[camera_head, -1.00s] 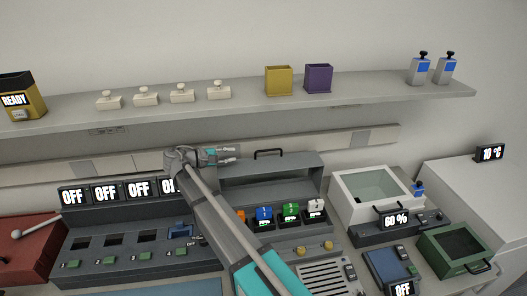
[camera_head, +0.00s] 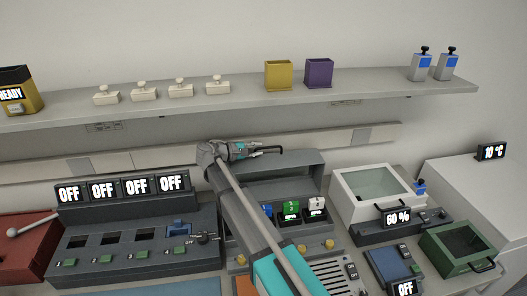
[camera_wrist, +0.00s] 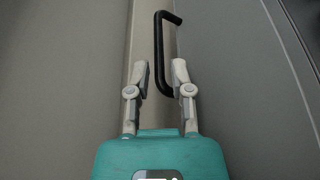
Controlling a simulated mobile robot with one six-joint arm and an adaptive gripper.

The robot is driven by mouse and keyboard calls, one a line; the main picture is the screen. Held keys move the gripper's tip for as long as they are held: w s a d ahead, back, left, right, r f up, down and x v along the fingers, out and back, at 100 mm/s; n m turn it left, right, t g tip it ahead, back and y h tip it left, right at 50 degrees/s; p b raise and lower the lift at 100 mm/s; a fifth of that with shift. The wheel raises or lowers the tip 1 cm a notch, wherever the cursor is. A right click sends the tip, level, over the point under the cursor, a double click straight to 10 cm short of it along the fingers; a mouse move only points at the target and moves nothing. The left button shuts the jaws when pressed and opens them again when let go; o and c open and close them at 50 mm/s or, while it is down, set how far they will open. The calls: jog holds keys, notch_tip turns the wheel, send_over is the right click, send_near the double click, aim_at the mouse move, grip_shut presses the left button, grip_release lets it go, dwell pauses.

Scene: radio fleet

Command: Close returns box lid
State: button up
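A dark grey box with a raised lid (camera_head: 300,164) stands behind my arm in the head view. I take this as the returns box, though no label is readable. The lid's black handle (camera_head: 272,151) is at its top edge. My gripper (camera_head: 250,150) is at the handle's left part. In the wrist view my gripper (camera_wrist: 161,70) is open, its two fingers apart, with the black handle (camera_wrist: 159,45) seen between and beyond them. I cannot tell whether they touch it. My arm hides the box's left side.
Blue, green (camera_head: 291,211) and white (camera_head: 316,206) units stand in slots before the lid. A charger panel (camera_head: 130,238) with OFF displays is left. A white bin (camera_head: 345,188) and green box (camera_head: 450,262) are right. The shelf (camera_head: 240,98) runs above.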

jog(key=shift+x, duration=1.4)
grip_shut()
